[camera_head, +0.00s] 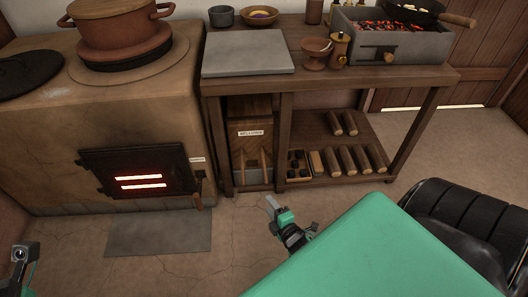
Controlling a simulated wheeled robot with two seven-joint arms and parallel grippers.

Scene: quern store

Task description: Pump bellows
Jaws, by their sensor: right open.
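The bellows (250,108) is a brown wooden box with a white label, standing under the left end of the wooden table. Upright wooden pieces show at its lower front; I cannot tell which part is its handle. My right gripper (273,205) is open and empty, over the floor in front of the table, apart from the bellows. Part of my left arm (20,257) shows at the lower left edge; its jaws cannot be made out.
A clay stove (120,110) with a glowing door (140,170) and a pot (120,30) stands left. The wooden table (330,80) carries a slab (248,52), bowls and a brazier (390,48) with a pan. Logs (348,160) lie on its lower shelf.

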